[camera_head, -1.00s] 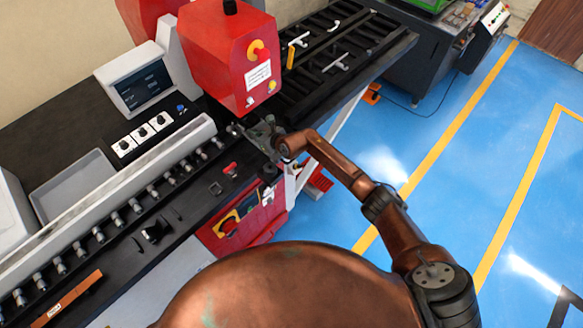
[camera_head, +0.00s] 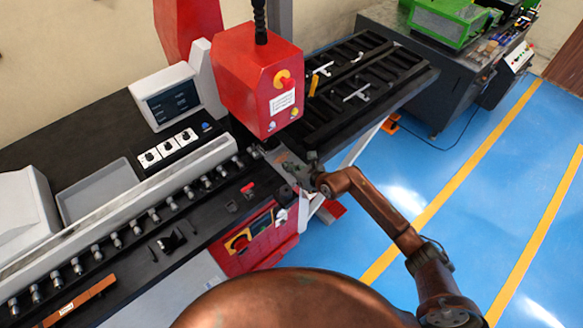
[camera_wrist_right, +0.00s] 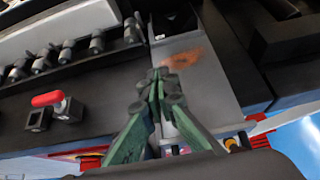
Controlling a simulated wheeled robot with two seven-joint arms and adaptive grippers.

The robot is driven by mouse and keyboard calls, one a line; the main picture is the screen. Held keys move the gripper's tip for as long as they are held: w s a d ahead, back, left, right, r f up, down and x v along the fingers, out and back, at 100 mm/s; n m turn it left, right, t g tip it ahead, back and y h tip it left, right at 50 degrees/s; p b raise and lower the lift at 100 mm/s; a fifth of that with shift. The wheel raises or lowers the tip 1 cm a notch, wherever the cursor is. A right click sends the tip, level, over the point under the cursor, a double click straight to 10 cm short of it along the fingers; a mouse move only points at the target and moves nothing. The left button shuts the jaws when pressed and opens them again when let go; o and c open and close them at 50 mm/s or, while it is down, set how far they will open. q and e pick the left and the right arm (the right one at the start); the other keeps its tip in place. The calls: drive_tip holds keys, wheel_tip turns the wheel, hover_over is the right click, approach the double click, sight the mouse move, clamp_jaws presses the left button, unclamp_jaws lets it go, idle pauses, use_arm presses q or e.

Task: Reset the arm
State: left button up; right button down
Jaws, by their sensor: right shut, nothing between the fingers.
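The busbar bender has a red bending head (camera_head: 258,75) with a red and yellow stop button. Whether the tips touch the plate I cannot tell. My left gripper is not in view.
A row of metal rollers (camera_head: 133,228) runs along the table left of my right gripper. A red-handled switch (camera_wrist_right: 48,99) stands nearby. A slatted black rack (camera_head: 370,80) extends behind. A dark machine with a green top (camera_head: 440,22) stands farther back. Blue floor (camera_head: 440,150) at right is clear.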

drive_tip(key=shift+v, duration=0.9)
drive_tip(key=shift+w+d+f, duration=0.1)
